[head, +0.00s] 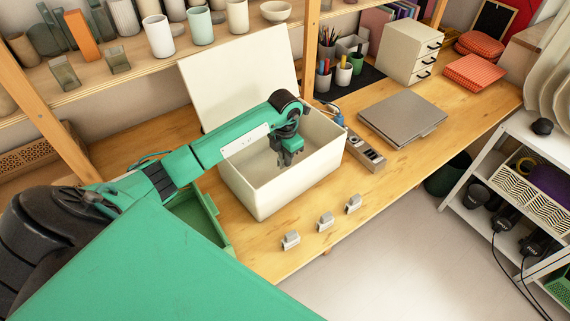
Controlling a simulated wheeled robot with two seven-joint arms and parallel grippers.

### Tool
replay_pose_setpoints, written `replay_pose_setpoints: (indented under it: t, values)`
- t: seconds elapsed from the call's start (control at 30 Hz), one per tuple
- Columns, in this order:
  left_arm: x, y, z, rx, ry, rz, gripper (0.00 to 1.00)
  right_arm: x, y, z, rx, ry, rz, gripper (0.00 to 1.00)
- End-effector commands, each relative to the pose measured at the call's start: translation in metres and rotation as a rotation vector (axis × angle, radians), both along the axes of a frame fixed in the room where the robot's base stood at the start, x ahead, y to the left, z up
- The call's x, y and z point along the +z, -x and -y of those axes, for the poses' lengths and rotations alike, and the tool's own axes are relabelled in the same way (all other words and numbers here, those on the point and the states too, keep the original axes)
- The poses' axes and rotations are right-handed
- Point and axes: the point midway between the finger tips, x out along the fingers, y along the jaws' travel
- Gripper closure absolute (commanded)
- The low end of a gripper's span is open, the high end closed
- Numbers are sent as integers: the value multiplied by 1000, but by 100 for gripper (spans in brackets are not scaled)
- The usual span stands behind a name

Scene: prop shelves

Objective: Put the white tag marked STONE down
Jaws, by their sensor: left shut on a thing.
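My left gripper (290,158) points down inside the opening of the cream box (262,206), near its back right. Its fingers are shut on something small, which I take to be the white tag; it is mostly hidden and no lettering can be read. The box's lid (243,82) stands open behind it. Three small pale blocks stand in a row along the table's front: one at the left (290,240), one in the middle (325,221) and one at the right (353,204). My right gripper is not in view.
A grey device (365,155) lies right of the box, with a closed laptop (403,118) beyond. A green tray (203,218) is left of the box. A shelf with cups (158,38) is behind. Bare wood (300,258) shows around the small blocks.

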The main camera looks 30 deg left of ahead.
Motion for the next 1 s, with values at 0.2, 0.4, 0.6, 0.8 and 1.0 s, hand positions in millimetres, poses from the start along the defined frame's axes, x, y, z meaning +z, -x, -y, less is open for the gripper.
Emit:
replay_pose_setpoints:
  t: [0.2, 0.4, 0.6, 0.8, 1.0]
  values:
    - [-15, 0, 1, 0, 1, 0, 100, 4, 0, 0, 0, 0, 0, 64]
    - [-45, 0, 1, 1, 2, -1, 100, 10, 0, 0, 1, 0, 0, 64]
    - [-50, 0, 0, -1, 0, 2, 100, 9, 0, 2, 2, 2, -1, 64]
    - [-54, 0, 0, -1, 0, 2, 100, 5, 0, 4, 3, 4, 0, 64]
    - [-53, 0, 0, -1, 1, 2, 62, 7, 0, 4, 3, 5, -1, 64]
